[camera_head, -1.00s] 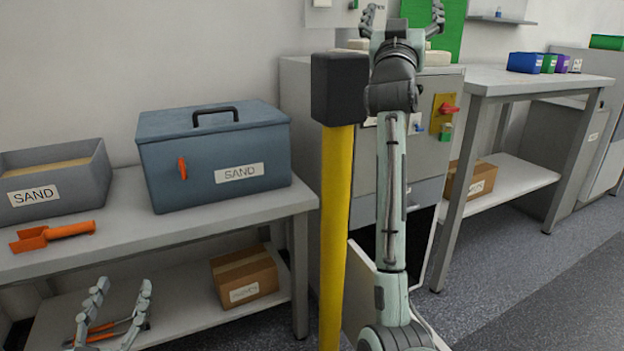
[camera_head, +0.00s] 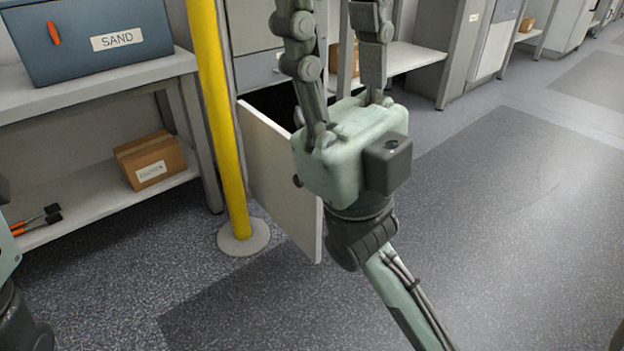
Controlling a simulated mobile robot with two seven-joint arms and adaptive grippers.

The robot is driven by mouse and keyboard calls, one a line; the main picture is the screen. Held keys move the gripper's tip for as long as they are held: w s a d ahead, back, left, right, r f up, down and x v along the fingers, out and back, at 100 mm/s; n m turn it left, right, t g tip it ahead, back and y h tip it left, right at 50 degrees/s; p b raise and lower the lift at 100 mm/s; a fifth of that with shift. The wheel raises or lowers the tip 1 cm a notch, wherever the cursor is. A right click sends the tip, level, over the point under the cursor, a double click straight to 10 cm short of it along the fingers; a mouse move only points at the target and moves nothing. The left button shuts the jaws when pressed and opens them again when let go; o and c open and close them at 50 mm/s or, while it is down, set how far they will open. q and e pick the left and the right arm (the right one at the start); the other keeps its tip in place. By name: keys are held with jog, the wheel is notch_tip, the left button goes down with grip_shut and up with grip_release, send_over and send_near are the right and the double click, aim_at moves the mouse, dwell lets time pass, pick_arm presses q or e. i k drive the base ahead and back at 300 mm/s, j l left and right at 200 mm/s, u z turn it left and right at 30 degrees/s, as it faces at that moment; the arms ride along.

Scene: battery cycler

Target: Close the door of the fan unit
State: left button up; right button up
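The fan unit (camera_head: 258,68) is a grey cabinet at the top centre, with a dark opening low in its front. Its door (camera_head: 277,180) is a pale flat panel that stands open, sticking out from the opening toward me. My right gripper (camera_head: 335,14) is in front of the unit, to the right of the door, with its fingers pointing up and spread apart. Nothing shows between them, and their tips reach the top edge. Its palm overlaps the door's right edge; I cannot tell whether they touch.
A yellow post (camera_head: 218,120) on a round base stands just left of the door. A shelf bench (camera_head: 100,92) at left carries a blue sand box (camera_head: 85,45) and, below, a cardboard box (camera_head: 150,160). The floor (camera_head: 480,220) at right is clear.

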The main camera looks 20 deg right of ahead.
aim_at(274, 181)
jog(key=i+j+z, duration=0.1)
jog(key=i+z, duration=0.15)
jog(key=z, duration=0.15)
jog(key=i+j+z, duration=0.15)
jog(key=z, duration=0.25)
jog(key=i+j+z, duration=0.2)
jog(key=z, duration=0.2)
jog(key=i+j, duration=0.15)
jog(key=j, duration=0.2)
jog(key=i+j+z, duration=0.15)
jog(key=j, duration=0.2)
jog(key=i+j, duration=0.15)
jog(key=j, duration=0.25)
jog(key=i+j+z, duration=0.15)
jog(key=j, duration=0.2)
jog(key=k+j+z, duration=0.4)
jog(key=k+j, duration=0.1)
jog(key=k, duration=0.05)
